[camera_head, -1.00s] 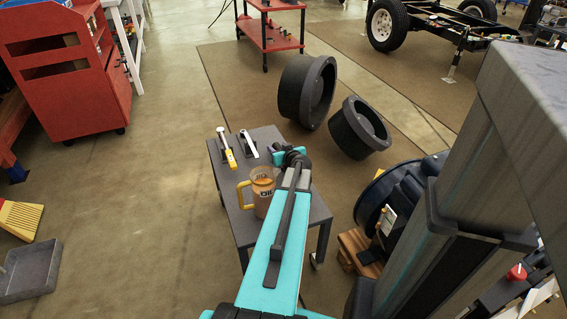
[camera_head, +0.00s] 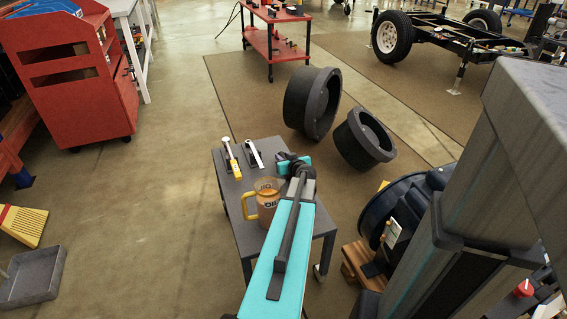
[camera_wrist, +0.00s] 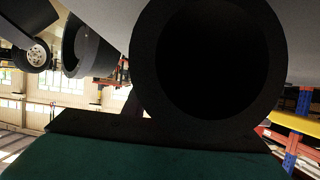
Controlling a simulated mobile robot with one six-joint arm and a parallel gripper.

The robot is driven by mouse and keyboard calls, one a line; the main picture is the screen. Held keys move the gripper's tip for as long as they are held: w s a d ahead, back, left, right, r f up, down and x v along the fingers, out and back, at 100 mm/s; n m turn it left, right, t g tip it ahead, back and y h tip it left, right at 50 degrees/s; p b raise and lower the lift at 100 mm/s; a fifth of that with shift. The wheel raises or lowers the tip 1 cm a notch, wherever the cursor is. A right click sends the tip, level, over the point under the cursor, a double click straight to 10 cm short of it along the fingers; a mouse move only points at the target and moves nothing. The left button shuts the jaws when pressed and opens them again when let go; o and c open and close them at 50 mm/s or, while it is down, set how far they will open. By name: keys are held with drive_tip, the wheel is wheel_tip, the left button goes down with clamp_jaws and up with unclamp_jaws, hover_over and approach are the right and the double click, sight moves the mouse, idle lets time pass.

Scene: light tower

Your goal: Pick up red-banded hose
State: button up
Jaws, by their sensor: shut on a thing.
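A wide black round hose end (camera_wrist: 275,60), open and dark inside, fills the middle of the wrist view, very close to the camera. No red band shows on it, so I cannot confirm it is the red-banded one. My gripper (camera_wrist: 150,128) shows below it as a dark edge over dark green, shut on this hose. In the head view my gripper (camera_head: 292,165) is over the right side of the small grey table (camera_head: 232,212). My arm and wrist hide most of it there, and the hose cannot be made out clearly.
An oil jug (camera_head: 266,203) with a yellow handle stands on the table, beside my arm. A yellow-and-white tool (camera_head: 232,160) and a white-handled tool (camera_head: 255,155) lie near its far edge.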

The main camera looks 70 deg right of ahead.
drive_tip(key=shift+r, duration=0.6)
wheel_tip(320, 180, up, 2)
drive_tip(key=shift+r+p, duration=0.15)
drive_tip(key=shift+p, duration=0.3)
drive_tip(key=s+d, duration=0.2)
drive_tip(key=s, duration=1.4)
drive_tip(key=shift+r, duration=0.45)
drive_tip(key=shift+w, duration=0.1)
